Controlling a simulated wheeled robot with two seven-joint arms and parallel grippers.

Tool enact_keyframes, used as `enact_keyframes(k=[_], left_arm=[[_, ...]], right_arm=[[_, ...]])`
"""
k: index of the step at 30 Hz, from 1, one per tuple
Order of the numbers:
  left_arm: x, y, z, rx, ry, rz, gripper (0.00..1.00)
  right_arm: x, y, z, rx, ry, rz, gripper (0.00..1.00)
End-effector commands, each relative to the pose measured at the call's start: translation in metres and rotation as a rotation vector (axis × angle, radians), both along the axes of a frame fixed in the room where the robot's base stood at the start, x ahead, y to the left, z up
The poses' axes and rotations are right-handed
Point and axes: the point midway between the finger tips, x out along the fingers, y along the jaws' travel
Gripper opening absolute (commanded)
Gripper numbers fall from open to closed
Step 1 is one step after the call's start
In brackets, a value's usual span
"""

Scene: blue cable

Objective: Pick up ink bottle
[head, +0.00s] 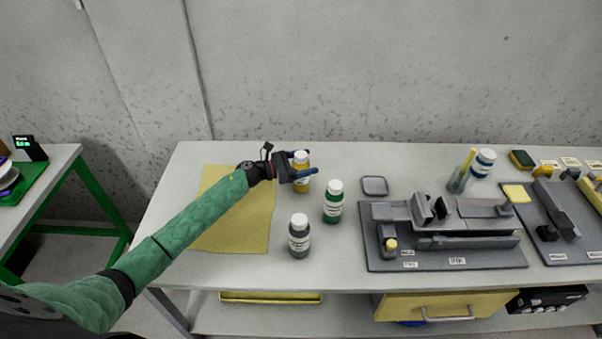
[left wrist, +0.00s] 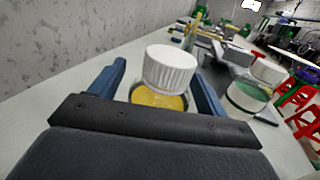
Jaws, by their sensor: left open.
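Three ink bottles with white caps stand upright on the table. The yellow ink bottle (head: 301,184) is at the back, the green ink bottle (head: 333,204) is in front of it to the right, and the dark grey ink bottle (head: 299,238) is nearest. My left gripper (head: 308,164) is open, with its blue fingers on either side of the yellow bottle. In the left wrist view the yellow bottle's white cap (left wrist: 171,69) shows between the two fingers. The green bottle (left wrist: 247,95) shows beyond the right finger. Whether the fingers touch the yellow bottle is unclear. My right gripper is out of view.
A yellow mat (head: 258,226) lies under my left arm. A grey fixture board (head: 380,258) stands to the right, with a small grey dish (head: 375,186) behind it. A brush holder and a blue-labelled jar (head: 484,163) are at the back right. The front table strip is clear.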

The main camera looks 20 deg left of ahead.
Motion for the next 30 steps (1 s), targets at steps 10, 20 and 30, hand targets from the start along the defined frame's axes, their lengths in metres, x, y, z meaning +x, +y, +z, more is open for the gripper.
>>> enact_keyframes(k=[10, 20, 30], left_arm=[[0.0022, -0.0035, -0.0011, 0.001, 0.001, 0.000, 0.76], [0.0021, -0.0034, -0.0009, 0.001, 0.001, 0.000, 0.13], [0.0025, -0.0033, 0.0006, 0.001, -0.001, 0.000, 0.00]], right_arm=[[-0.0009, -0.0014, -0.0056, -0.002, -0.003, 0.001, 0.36], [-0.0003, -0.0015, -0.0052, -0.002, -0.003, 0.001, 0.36], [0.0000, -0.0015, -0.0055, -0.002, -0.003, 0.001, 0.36]])
